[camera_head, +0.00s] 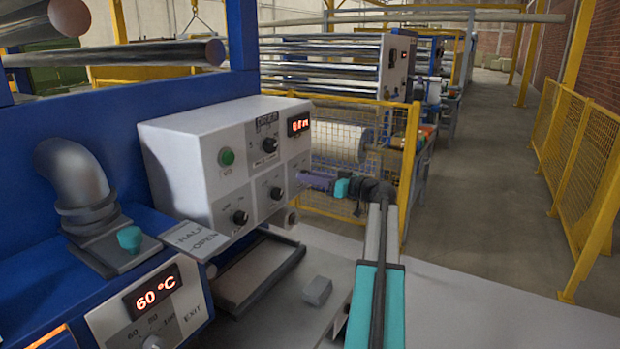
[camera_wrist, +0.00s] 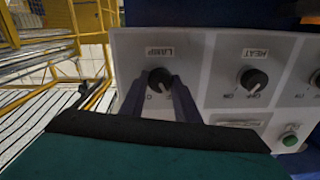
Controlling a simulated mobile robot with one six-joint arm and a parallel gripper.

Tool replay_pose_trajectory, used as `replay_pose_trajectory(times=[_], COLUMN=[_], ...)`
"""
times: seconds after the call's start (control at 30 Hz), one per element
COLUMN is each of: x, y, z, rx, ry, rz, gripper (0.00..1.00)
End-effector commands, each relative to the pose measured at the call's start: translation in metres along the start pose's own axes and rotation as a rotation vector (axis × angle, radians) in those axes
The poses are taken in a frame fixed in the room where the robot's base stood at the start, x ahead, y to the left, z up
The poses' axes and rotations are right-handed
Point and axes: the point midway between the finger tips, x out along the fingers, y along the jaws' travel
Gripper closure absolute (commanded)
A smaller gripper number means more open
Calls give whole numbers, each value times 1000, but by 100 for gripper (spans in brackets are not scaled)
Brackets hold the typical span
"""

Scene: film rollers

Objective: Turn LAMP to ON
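The LAMP knob (camera_wrist: 160,78) is a small black dial under its label on the light grey panel (camera_wrist: 215,50), in the wrist view, which looks inverted. My gripper (camera_wrist: 159,86) faces it, with one dark finger on each side of the knob. The fingers look spread around it, and I cannot tell whether they touch it. A pale pointer mark on the knob slants down; the position lettering below is mostly hidden by the fingers. In the head view my gripper (camera_head: 306,181) is at the right side of the control box (camera_head: 195,170) and hides the LAMP knob.
The HEAT knob (camera_wrist: 255,80) sits beside the LAMP knob, and a green button (camera_wrist: 290,140) is farther along the panel. In the head view a 60 °C display (camera_head: 155,292) is lower left. A yellow mesh fence (camera_head: 345,150) stands behind my arm. The aisle on the right is clear.

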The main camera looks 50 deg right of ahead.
Motion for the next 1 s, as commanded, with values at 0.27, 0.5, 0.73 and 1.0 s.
replay_pose_trajectory(times=[0.27, 0.5, 0.73, 1.0], x=[0, 0, 1, 1], y=[0, 0, 0, 0], z=[0, 1, 2, 2], rx=[5, 52, 165, 368], ry=[0, 0, 0, 1], rz=[0, -1, -1, -2], gripper=[94, 93, 93, 93])
